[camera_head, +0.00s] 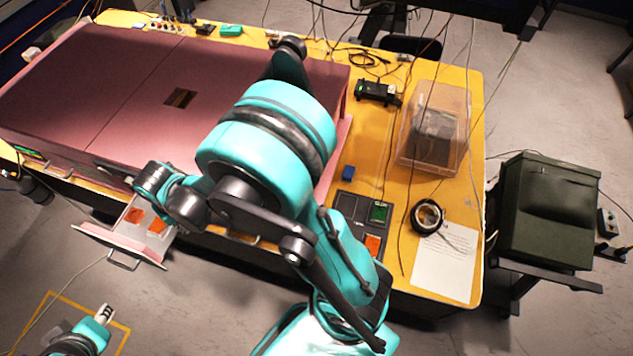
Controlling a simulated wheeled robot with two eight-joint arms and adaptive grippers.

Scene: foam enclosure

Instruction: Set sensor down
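No object can be told for certain as the sensor. A small blue block (348,173) lies on the yellow table (465,270), just above a dark tray (346,203). The tray's compartments show a green piece (379,211) and an orange piece (373,245). Orange pieces (135,215) also lie in an open drawer at the left. My large teal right arm crosses the middle of the view; its far joints are above the drawer, and I cannot make out its fingertips. My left gripper (105,313) is low at the left, away from the table; its opening is unclear.
A pink foam enclosure (75,85) covers the table's left side; its drawer (120,248) juts out at the front. A clear box (435,125), a black device (378,91), a black tape roll (428,217), paper (445,265) and cables occupy the right side. A dark green cabinet (550,205) stands beyond.

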